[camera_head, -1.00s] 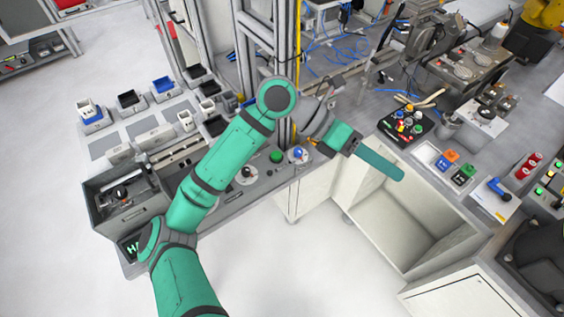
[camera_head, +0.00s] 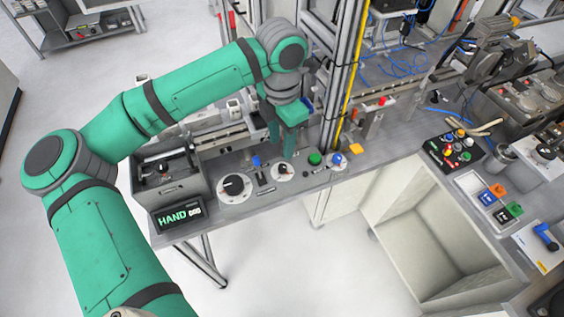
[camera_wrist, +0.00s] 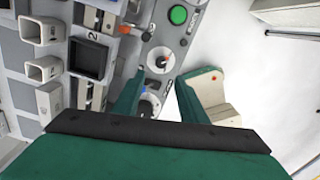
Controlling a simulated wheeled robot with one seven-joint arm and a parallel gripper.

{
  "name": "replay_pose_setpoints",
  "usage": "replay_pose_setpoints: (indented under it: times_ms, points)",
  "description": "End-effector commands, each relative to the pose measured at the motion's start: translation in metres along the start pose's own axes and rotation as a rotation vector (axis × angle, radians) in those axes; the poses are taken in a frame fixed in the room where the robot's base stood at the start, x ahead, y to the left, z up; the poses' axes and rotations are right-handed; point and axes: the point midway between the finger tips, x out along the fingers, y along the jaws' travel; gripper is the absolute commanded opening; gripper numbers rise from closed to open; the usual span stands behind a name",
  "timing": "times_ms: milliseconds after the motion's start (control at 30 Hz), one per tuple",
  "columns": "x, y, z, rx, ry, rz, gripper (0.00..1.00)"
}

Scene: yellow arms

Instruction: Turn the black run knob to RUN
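Two black knobs on round white dials sit on the grey panel: a larger one (camera_head: 234,186) at left and a smaller one (camera_head: 282,171) to its right. I cannot read which is marked RUN. The wrist view shows the smaller dial's knob (camera_wrist: 161,61) ahead of the fingers. The larger dial (camera_wrist: 149,104) is partly hidden behind the left finger. My gripper (camera_head: 281,146) is pointing down above the panel by the smaller dial; in the wrist view (camera_wrist: 160,85) its fingers are apart with nothing between them. Contact with a knob is not visible.
A display reading HAND (camera_head: 179,215) stands at the panel's left front. A green button (camera_head: 314,158) and a blue knob (camera_head: 338,160) sit right of the dials. A blue part (camera_head: 256,161) is behind them. An upright frame post (camera_head: 341,85) rises close to the gripper's right.

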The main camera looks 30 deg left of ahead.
Motion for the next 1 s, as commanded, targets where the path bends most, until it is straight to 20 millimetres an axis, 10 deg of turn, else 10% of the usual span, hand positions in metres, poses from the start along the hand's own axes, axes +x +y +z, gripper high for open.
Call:
replay_pose_setpoints:
  times_ms: [500,1000]
  points:
    - [0.083,-0.002,0.001,0.002,-0.002,-0.005,0.39]
    - [0.097,-0.002,0.001,0.002,-0.003,-0.004,0.36]
